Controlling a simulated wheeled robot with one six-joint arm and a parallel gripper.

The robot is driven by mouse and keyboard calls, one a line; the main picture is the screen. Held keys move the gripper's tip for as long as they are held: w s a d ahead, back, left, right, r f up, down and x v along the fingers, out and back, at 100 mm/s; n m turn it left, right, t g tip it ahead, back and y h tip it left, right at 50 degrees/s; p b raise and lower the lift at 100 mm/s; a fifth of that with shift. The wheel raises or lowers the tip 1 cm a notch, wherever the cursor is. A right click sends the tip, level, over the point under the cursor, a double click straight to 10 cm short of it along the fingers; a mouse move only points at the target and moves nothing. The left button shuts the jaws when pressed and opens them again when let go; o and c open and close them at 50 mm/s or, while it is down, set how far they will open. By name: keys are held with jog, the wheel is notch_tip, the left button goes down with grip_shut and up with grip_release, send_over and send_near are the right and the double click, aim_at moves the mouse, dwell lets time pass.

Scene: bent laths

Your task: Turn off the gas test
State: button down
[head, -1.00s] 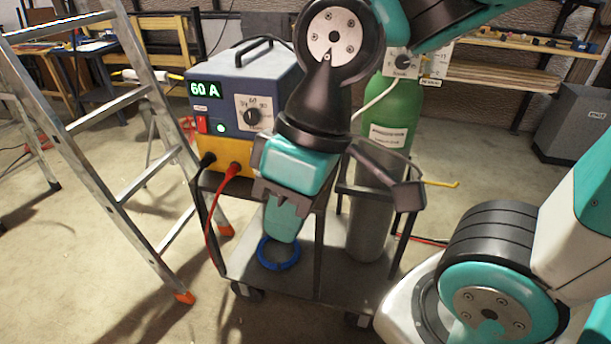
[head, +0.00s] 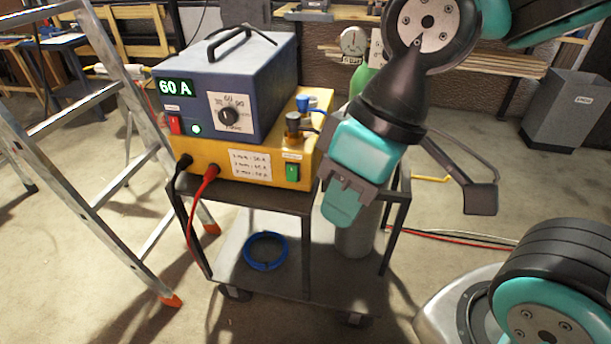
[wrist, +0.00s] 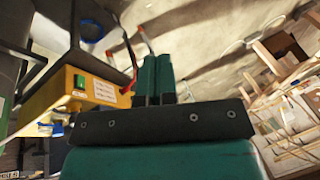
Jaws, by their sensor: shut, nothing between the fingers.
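A yellow wire-feed-like box (head: 225,160) stands on a dark cart, under a blue power unit (head: 240,85) reading 60 A. A green rocker switch (head: 293,173) sits at the right of the yellow box's front, with a small label above it too small to read. The switch also shows in the wrist view (wrist: 80,82). My gripper (head: 342,207) is shut and empty, pointing down, to the right of and a little below the switch, apart from it. In the wrist view its closed teal fingers (wrist: 155,75) point away from the yellow box's front.
A green gas cylinder (head: 361,80) with a gauge (head: 353,42) stands behind my arm, mostly hidden. A red switch (head: 175,124) and a dial (head: 229,116) are on the blue unit. A red cable (head: 205,178) hangs in front. A ladder (head: 100,205) stands at left.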

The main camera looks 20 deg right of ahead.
aim_at(292, 173)
jog(key=w+d+f+n+t+h, duration=0.1)
jog(key=w+f+t+h, duration=0.1)
jog(key=w+f, duration=0.5)
jog(key=w+d+f+n+t+h, duration=0.1)
jog(key=w+f+t, duration=0.4)
jog(key=w, duration=0.9)
notch_tip(292, 173, down, 3)
jog(key=shift+w+d+r+n+h+b, duration=0.1)
jog(key=shift+w+d+n+h+b, duration=0.25)
jog(key=shift+d, duration=0.3)
jog(key=x, duration=0.3)
jog(key=w+d+x, duration=0.1)
jog(key=x, duration=0.3)
jog(key=d+r+x, duration=0.1)
jog(key=x, duration=0.3)
jog(key=shift+w+f, duration=0.25)
jog(key=shift+w, duration=0.05)
jog(key=shift+w+d+f+p, duration=0.15)
jog(key=shift+w+d+p, duration=0.15)
jog(key=shift+w, duration=0.2)
